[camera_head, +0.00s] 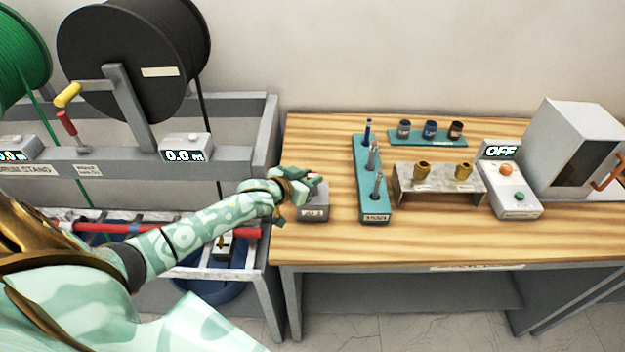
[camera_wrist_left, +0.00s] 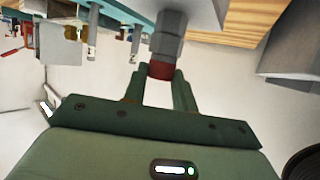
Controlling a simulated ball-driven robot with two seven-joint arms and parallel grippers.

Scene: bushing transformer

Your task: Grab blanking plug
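The blanking plug seems to be the grey hexagonal piece with a red end (camera_wrist_left: 168,40) in the left wrist view. It stands at a grey labelled block (camera_head: 313,214) at the left of the bench. My left gripper (camera_head: 316,182) is over this block, and a little red shows at its fingers. In the left wrist view its two green fingers (camera_wrist_left: 160,82) lie on either side of the plug's red end. I cannot tell whether they press on it. My right gripper is not in view.
A teal rack (camera_head: 374,207) with upright tools stands right of the block. Behind are small pots on a teal strip (camera_head: 443,142), and a stand (camera_head: 410,190) with brass pieces. A control box (camera_head: 513,200) and an oven-like box (camera_head: 575,150) are farther right.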

